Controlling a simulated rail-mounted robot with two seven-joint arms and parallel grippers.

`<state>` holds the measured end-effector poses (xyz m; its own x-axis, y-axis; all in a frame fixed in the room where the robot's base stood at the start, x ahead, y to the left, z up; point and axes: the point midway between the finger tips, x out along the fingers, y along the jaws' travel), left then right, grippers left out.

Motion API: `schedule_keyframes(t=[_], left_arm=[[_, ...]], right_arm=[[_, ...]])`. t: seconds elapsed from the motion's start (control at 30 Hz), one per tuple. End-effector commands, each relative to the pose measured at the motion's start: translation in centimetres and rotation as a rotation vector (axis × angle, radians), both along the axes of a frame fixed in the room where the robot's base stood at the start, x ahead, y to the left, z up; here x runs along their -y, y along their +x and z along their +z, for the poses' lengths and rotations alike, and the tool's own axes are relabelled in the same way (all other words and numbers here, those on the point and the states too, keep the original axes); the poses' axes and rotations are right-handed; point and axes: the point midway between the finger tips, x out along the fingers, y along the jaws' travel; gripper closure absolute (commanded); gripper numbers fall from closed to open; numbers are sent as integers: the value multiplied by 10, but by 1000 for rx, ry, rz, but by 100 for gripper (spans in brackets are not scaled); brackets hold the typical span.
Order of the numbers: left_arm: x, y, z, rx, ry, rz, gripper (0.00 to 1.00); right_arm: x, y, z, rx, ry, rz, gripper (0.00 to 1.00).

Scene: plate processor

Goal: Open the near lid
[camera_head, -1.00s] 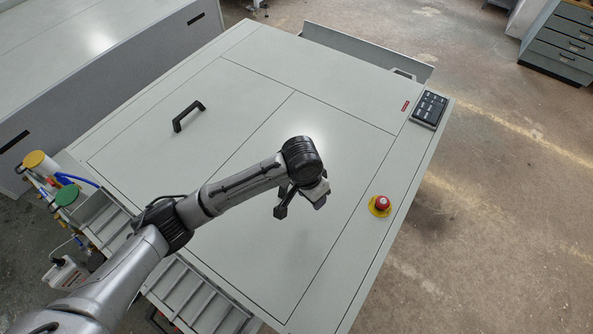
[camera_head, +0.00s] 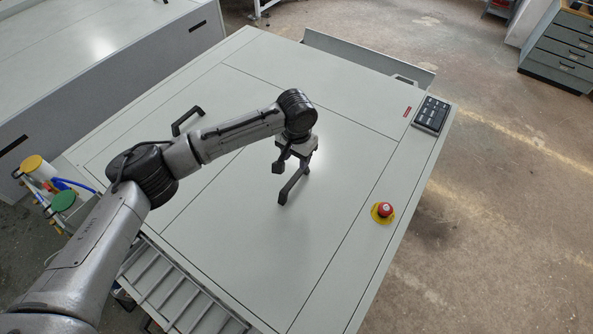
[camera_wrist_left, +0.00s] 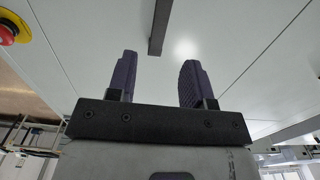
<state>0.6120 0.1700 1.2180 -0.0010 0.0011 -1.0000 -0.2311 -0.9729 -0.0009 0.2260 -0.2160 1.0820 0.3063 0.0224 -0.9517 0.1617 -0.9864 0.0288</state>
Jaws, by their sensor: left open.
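The near lid (camera_head: 290,240) is a flat pale grey panel lying flush in the top of the machine, so it is shut. Its dark bar handle (camera_head: 290,188) stands on it, partly covered by my left gripper (camera_head: 289,165). In the left wrist view the handle (camera_wrist_left: 160,28) is a dark bar ahead of the fingertips, lined up with the gap between them. The left gripper (camera_wrist_left: 158,62) is open and empty, its two fingers apart; it does not appear to touch the handle. My right gripper is not in view.
The other lid's black handle (camera_head: 186,120) stands behind my left arm. A red emergency stop (camera_head: 385,209) and a black keypad (camera_head: 431,113) sit along the right edge. Yellow and green capped containers (camera_head: 63,202) stand at the left. The near lid's surface around the handle is clear.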

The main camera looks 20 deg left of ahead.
Motion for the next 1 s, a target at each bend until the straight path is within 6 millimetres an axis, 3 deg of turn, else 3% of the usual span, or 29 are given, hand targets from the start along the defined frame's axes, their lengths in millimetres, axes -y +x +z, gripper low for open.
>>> schedule_keyframes(t=[0.2, 0.4, 0.63, 0.97, 1.0], left_arm=[[0, 0, -38, -2, 0, 1, 53], [1, 0, -63, -1, -1, -1, 53], [0, 0, -75, 1, 0, -1, 53], [1, 0, -77, 1, 0, -1, 53], [1, 0, -77, 1, 0, -1, 57]], right_arm=[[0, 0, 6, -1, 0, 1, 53], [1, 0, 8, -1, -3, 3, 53], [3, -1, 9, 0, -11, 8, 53], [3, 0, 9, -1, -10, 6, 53], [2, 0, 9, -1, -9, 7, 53]])
